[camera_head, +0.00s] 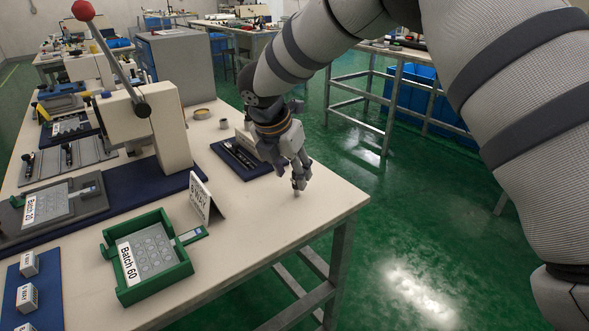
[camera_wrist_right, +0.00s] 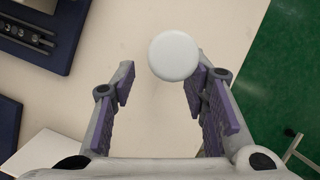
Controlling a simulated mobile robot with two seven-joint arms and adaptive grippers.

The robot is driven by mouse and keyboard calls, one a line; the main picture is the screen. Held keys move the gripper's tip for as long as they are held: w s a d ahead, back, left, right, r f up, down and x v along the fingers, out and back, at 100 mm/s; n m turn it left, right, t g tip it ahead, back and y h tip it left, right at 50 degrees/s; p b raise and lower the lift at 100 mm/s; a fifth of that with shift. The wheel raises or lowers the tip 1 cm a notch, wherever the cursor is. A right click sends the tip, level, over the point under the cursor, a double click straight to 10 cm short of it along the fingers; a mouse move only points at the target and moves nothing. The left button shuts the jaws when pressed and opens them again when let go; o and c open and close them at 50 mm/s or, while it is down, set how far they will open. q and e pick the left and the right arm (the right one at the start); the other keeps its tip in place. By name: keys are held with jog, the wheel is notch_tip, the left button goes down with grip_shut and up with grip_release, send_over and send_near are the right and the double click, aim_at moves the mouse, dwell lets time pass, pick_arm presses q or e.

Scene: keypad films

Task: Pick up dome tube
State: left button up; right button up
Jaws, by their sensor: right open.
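A white round top, which looks like the dome tube seen from above (camera_wrist_right: 174,56), shows in the right wrist view over the pale table. It lies just beyond my right gripper's fingertips, nearer the right finger. My right gripper (camera_wrist_right: 161,86) is open, with purple pads on both fingers and nothing between them. In the head view my right gripper (camera_head: 298,174) points down over the table near its right edge. My left gripper is not in view.
A dark tray with slots (camera_head: 238,158) lies left of the gripper. A green "Batch 60" box (camera_head: 185,266), a folded white card (camera_head: 201,197) and a lever press (camera_head: 170,120) stand further left. The table's right edge (camera_head: 352,205) is close to the gripper.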

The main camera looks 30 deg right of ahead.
aim_at(296, 188)
jog(key=x, duration=0.4)
jog(key=shift+s+d+r, duration=0.15)
jog(key=shift+d, duration=0.1)
jog(key=shift+r, duration=0.1)
grip_shut()
